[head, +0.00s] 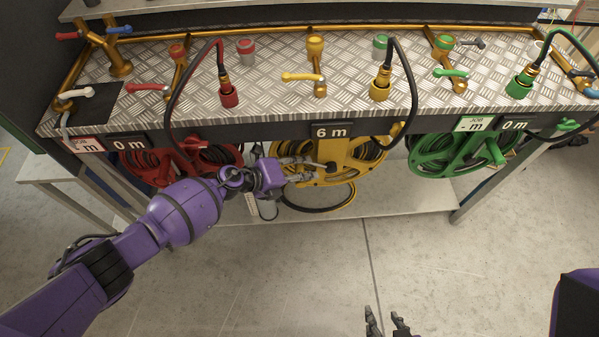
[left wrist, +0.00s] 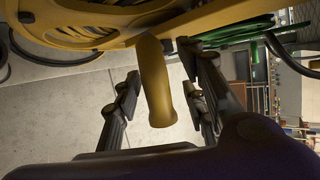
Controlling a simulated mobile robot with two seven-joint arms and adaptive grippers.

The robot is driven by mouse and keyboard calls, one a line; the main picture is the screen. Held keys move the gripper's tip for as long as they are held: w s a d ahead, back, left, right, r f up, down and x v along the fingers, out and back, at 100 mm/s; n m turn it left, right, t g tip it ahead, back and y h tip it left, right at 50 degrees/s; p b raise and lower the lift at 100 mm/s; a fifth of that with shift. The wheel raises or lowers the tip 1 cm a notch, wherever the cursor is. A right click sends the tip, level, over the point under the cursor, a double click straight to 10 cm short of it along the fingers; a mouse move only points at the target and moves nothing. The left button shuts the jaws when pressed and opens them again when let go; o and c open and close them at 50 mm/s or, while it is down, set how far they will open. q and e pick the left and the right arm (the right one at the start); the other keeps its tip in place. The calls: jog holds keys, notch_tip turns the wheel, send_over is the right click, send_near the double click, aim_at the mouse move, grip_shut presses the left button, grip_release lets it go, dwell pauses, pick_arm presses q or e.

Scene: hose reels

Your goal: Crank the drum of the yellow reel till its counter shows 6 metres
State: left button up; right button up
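The yellow reel (head: 343,158) hangs under the middle of the bench, with dark hose wound on its drum. Its counter (head: 331,132) reads "6 m". My left gripper (head: 306,166) is at the left part of the reel's front. In the left wrist view the yellow crank handle (left wrist: 154,85) stands between the fingers of my left gripper (left wrist: 160,82), with gaps on both sides. The fingers are open. In the head view the handle is hard to tell from the fingers. My right gripper (head: 388,322) is open and empty, low over the floor at the bottom edge.
A red reel (head: 150,165) with a "0 m" counter hangs at left, and a green reel (head: 450,155) with a "0 m" counter at right. The metal bench top (head: 270,95) carries valves, levers and hose couplings. A low shelf (head: 400,204) runs underneath. The floor in front is clear.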

pick_arm(q)
jog(key=shift+a+f, duration=0.1)
pick_arm(e)
jog(key=shift+w, duration=0.2)
pick_arm(q)
jog(key=shift+s+a+r, duration=0.2)
jog(key=shift+a+r, duration=0.05)
jog(key=shift+a, duration=0.25)
jog(key=v, duration=1)
jog(key=shift+s+a+r, duration=0.2)
jog(key=shift+r, duration=0.15)
pick_arm(e)
jog(key=shift+s, duration=0.15)
